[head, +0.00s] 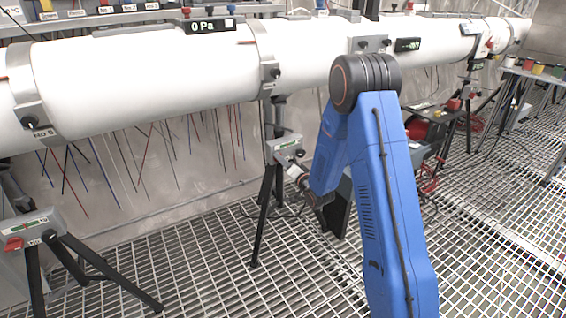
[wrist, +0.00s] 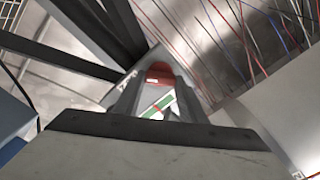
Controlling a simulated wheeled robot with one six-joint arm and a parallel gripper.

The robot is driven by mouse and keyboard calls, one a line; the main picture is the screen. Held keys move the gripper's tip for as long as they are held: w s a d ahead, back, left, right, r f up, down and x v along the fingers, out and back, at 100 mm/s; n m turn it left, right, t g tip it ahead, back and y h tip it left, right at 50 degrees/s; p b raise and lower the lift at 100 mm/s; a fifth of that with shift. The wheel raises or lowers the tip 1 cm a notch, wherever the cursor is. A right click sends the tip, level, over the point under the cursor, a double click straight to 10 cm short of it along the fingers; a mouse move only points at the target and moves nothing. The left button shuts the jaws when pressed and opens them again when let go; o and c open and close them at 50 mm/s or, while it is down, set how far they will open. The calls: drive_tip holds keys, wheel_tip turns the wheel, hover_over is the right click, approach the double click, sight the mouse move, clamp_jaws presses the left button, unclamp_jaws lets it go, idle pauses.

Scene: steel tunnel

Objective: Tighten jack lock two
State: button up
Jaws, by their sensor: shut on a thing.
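A grey jack head (head: 284,143) on a black tripod stands under the white tube at mid-picture in the head view. My gripper (head: 297,174) reaches its near side. In the wrist view my gripper (wrist: 160,88) is shut on the jack's red lock knob (wrist: 160,70), which sits between the fingertips. A green and white strip (wrist: 160,104) shows on the jack head between the fingers. In the head view the knob is hidden by my gripper, and I cannot read the jack's number or how far the knob is turned.
The long white tube (head: 140,85) runs above the jacks. A second jack (head: 32,232) with a red knob stands at the lower left. A red cable reel (head: 418,128) and tables stand at the right. The grating floor (head: 210,275) is open in front.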

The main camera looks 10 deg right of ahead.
drive_tip(key=shift+f+m, duration=0.15)
drive_tip(key=shift+m, duration=3.55)
drive_tip(key=o, duration=1.1)
drive_tip(key=shift+c, duration=0.2)
drive_tip(key=shift+d, duration=0.1)
